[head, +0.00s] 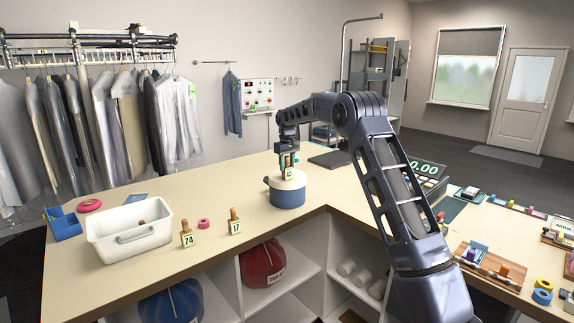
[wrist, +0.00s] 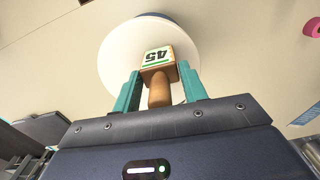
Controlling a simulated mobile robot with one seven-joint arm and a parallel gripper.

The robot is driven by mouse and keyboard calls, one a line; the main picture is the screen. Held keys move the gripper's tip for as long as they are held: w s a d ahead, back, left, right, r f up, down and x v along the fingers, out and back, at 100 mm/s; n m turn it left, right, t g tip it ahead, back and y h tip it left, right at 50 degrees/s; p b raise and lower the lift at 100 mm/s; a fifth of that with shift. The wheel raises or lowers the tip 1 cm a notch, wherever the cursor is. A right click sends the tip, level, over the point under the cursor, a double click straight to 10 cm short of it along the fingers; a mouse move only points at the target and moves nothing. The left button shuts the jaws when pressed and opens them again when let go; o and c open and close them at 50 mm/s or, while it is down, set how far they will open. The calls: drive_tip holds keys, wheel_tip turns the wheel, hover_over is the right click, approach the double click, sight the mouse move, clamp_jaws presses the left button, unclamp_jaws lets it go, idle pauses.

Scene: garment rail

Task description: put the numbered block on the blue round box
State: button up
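The blue round box (head: 287,197) with a cream lid stands on the counter in the middle of the head view. My gripper (head: 288,160) points down over its lid.
Similar blocks labelled 74 (head: 187,236) and 17 (head: 235,224) stand to the left, with a pink ring (head: 204,223) between them. A white bin (head: 128,236) and a blue tray (head: 64,224) are further left. A dark flat pad (head: 329,160) lies behind the box.

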drive_tip(key=o, duration=0.3)
drive_tip(key=shift+r, duration=0.15)
